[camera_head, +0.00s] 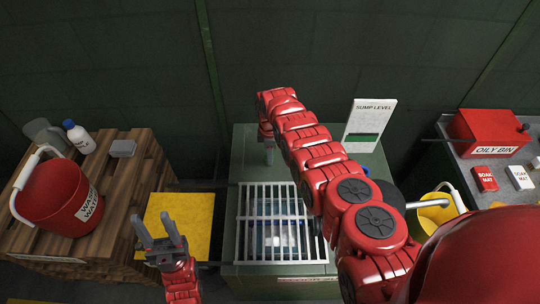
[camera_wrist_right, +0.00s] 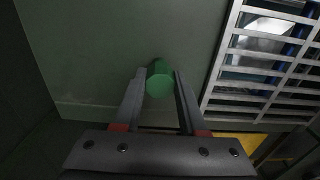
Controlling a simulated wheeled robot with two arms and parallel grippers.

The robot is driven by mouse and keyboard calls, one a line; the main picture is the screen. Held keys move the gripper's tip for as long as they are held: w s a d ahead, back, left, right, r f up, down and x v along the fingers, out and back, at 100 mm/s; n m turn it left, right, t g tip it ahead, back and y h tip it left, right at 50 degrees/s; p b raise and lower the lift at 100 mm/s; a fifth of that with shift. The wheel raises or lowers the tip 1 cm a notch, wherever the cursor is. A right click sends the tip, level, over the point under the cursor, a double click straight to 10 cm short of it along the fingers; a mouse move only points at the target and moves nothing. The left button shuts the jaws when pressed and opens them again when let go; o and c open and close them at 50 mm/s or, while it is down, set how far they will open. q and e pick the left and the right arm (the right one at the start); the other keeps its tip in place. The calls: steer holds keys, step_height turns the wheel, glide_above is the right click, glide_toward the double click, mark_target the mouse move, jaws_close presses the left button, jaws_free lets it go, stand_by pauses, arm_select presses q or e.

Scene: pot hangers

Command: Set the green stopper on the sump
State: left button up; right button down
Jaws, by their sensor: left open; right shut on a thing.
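The green stopper (camera_wrist_right: 159,82) sits between the two fingers of my right gripper (camera_head: 268,148) in the right wrist view. My right gripper is shut on it, over the back left part of the sump's green top (camera_head: 249,165). In the head view the stopper is mostly hidden by my gripper. I cannot tell whether the stopper touches the top. The sump has a white grate (camera_head: 243,225) at its front, also seen in the right wrist view (camera_wrist_right: 232,62). My left gripper (camera_head: 153,220) is open and empty, in front of the yellow mat.
A "SUMP LEVEL" sign (camera_head: 369,122) stands at the sump's back right. A red bucket (camera_head: 58,200), white bottle (camera_head: 78,138) and grey block (camera_head: 123,148) are on the left wooden crate. A yellow mat (camera_head: 190,210) lies between. A red oily bin (camera_head: 488,134) is on the right table.

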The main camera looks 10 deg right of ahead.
steer(key=shift+r, duration=0.1)
steer(key=shift+c, duration=2.3)
jaws_free()
steer(key=shift+f, duration=0.2)
